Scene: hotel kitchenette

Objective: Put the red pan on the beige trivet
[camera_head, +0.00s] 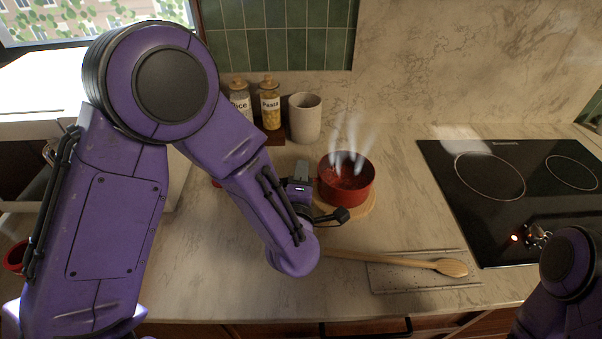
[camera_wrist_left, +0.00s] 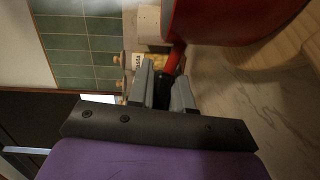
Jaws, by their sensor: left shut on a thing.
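The red pan (camera_head: 345,188), steaming, is upright at the beige round trivet (camera_head: 362,208), whose rim shows below and to the right of it. I cannot tell whether its base touches the trivet. My left gripper (camera_head: 305,183) is on the pan's left side. In the left wrist view, my left gripper (camera_wrist_left: 166,82) is shut on the red handle of the pan (camera_wrist_left: 225,22), and part of the trivet (camera_wrist_left: 298,38) shows on the right. My right gripper (camera_head: 537,237) is partly seen over the cooktop's front; its jaws are unclear.
A wooden spoon (camera_head: 450,267) lies across a grey board (camera_head: 400,278) in front. Rice (camera_head: 240,98) and pasta (camera_head: 270,105) jars and a beige crock (camera_head: 305,118) stand behind. The black cooktop (camera_head: 465,205) is on the right. Bare counter lies between trivet and cooktop.

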